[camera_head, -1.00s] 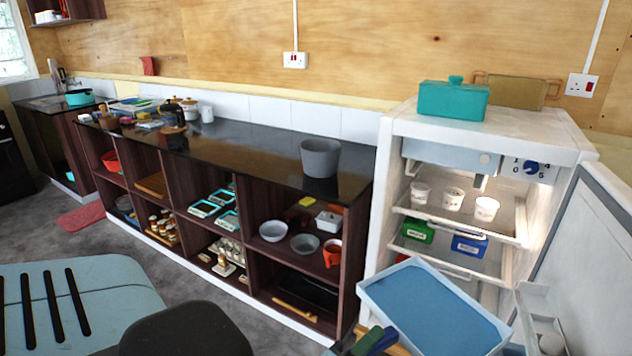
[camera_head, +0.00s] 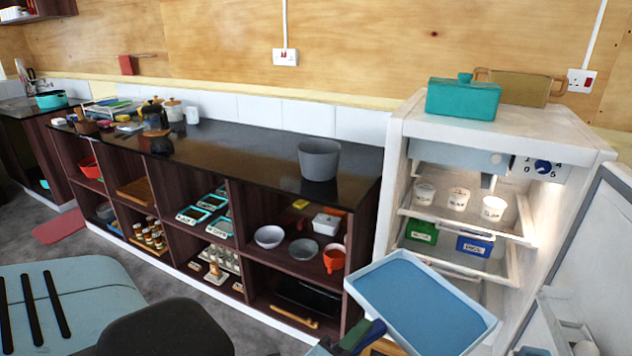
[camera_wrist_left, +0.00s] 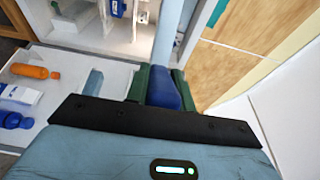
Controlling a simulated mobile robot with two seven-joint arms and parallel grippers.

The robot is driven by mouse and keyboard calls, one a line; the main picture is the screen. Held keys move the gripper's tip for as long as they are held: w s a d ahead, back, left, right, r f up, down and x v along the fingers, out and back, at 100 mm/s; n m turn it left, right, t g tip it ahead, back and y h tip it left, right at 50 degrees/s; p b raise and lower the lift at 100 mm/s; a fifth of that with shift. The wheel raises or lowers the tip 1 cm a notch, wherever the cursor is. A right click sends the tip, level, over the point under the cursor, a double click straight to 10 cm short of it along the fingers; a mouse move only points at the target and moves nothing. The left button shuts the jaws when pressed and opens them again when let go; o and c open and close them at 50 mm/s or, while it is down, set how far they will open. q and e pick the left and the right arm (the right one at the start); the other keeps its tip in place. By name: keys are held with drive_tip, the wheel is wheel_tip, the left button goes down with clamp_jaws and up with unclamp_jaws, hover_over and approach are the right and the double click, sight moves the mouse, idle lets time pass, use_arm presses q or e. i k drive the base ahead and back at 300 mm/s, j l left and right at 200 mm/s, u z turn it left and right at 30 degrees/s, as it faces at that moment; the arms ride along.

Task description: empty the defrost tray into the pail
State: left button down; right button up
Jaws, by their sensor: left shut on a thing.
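The defrost tray (camera_head: 475,337) is a shallow tray with a pale blue rim and a flat blue inside; I cannot tell how much water it holds. It is in front of the open fridge, roughly level. My left gripper (camera_head: 363,336) is shut on the tray at its near left side. In the left wrist view the gripper's green fingers (camera_wrist_left: 160,88) close around a dark blue part, with a pale blue strip beyond it. The pail (camera_head: 319,162), a grey tapered bucket, stands upright on the dark counter, left of and beyond the tray. My right gripper is not in view.
The white fridge (camera_head: 398,180) stands open, with cups and boxes on its shelves and its door (camera_head: 590,255) swung out at right. A teal lidded dish (camera_head: 463,98) sits on top. The dark counter (camera_head: 250,150) is clear left of the pail. Open shelves below hold bowls.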

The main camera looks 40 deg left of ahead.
sight(319, 158)
drive_tip(key=j+z, duration=0.1)
drive_tip(key=j, duration=0.45)
drive_tip(key=j+z, duration=0.15)
drive_tip(key=j, duration=0.35)
drive_tip(key=k+j+z, duration=0.1)
drive_tip(key=j, duration=0.4)
drive_tip(key=k+j+z, duration=0.15)
drive_tip(key=j, duration=0.4)
drive_tip(key=k+j+z, duration=0.1)
drive_tip(key=j, duration=0.4)
drive_tip(key=k+j+z, duration=0.15)
drive_tip(key=j, duration=0.35)
drive_tip(key=k+j+z, duration=0.1)
drive_tip(key=j, duration=0.35)
drive_tip(key=k+j+z, duration=0.15)
drive_tip(key=j, duration=0.35)
